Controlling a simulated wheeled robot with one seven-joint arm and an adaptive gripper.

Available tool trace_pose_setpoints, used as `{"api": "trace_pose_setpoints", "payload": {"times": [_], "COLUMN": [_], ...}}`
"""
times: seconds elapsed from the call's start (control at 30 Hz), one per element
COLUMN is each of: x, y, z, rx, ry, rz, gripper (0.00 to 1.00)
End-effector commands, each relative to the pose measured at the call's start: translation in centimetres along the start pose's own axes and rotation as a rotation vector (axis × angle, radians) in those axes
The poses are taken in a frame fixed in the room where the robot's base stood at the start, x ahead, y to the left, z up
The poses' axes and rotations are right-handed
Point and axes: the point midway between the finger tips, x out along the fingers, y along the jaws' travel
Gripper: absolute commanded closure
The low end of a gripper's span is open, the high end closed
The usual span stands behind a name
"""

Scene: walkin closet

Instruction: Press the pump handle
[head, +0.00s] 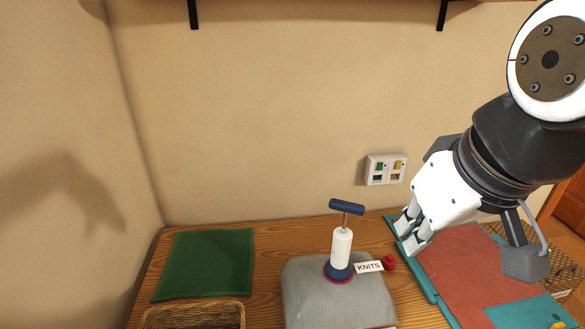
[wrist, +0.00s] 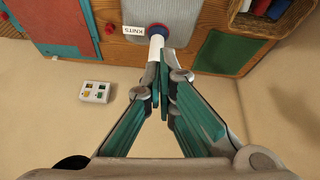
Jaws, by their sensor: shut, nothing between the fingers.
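The pump stands upright on a grey padded bag (head: 318,300). It has a white barrel (head: 341,245), a dark blue round base with a red rim (head: 338,273), and a dark blue crossbar handle (head: 346,207) raised on a thin rod. My gripper (head: 407,238) is to the right of the pump in the head view, apart from it, with its fingers pointing down. In the wrist view my gripper (wrist: 164,95) is shut and empty. The white barrel (wrist: 156,46) shows beyond the fingertips there; the handle is mostly hidden behind the fingers.
A KNITS tag (head: 368,267) and a red knob (head: 389,262) sit beside the pump. A green cloth (head: 206,262) and a wicker basket (head: 194,318) lie left. A teal and rust-red folder (head: 470,265) lies right. A wall switch plate (head: 386,170) is behind.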

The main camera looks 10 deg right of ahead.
Motion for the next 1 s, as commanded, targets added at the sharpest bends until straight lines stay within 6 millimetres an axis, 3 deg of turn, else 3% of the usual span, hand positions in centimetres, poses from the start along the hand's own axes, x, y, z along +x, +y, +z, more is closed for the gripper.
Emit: {"api": "trace_pose_setpoints", "payload": {"times": [0.37,0.7,1.0], "x": [0.7,3.9,6.6], "y": [1.1,2.0,2.3], "z": [-9.6,-17.7,-21.5], "rx": [-0.561,-1.086,-1.383], "ry": [-0.170,-0.288,-0.331], "rz": [-0.076,-0.229,-0.351], "gripper": [1.00,1.00,1.00]}}
